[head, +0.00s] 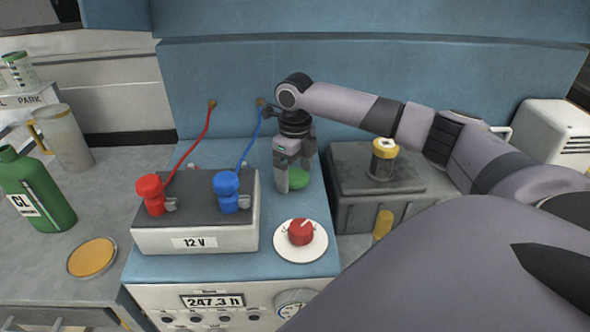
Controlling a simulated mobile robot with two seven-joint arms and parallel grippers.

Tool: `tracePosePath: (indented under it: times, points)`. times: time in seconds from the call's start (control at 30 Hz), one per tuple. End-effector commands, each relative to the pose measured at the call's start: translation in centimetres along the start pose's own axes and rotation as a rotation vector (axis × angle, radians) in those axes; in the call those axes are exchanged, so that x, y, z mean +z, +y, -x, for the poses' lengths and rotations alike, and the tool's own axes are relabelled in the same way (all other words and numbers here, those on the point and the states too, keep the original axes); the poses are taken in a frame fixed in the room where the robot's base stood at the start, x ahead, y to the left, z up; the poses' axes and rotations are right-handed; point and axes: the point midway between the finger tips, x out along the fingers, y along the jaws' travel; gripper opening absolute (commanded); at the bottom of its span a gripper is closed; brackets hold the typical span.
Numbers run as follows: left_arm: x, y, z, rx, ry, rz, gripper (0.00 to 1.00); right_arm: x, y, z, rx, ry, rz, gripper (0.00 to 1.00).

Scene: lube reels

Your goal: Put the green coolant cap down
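The green coolant cap (298,179) is at the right gripper's fingertips, low over the blue bench top (270,245), to the right of the battery. My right gripper (293,180) points down, and its fingers hide part of the cap. I cannot tell whether the fingers press on the cap or stand around it, or whether the cap touches the bench top. My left gripper is not in view.
A 12 V battery (225,235) with red and blue clamps stands left of the gripper. A red knob (301,232) on a white disc is in front. A dark box (350,170) with a yellow cap is at right. A green bottle (45,200) stands far left.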

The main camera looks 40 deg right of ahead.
Motion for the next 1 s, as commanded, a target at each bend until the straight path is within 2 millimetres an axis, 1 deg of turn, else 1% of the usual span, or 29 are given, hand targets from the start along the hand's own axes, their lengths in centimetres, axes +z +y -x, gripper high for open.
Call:
tracePosePath:
  times: [0.23,0.37,0.47,0.6,0.73,0.9,1.0]
  points:
    - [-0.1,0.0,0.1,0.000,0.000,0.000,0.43,0.0,0.0,0.2,0.000,0.000,0.000,0.91]
    - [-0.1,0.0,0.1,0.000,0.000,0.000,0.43,0.0,0.0,1.3,0.000,-0.001,0.001,0.91]
    - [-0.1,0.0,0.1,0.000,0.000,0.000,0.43,0.1,0.0,3.1,0.000,-0.005,0.001,0.91]
    - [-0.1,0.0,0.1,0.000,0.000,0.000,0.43,0.1,0.0,6.3,-0.001,-0.004,0.001,0.91]
    - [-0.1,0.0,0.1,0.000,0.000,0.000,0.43,0.1,0.0,9.0,0.000,-0.004,0.001,0.91]
    - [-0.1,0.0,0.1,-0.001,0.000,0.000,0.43,0.1,0.1,11.4,0.001,-0.002,0.001,0.91]
    - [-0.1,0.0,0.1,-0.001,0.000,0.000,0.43,0.1,0.0,12.1,0.001,0.000,0.001,0.91]
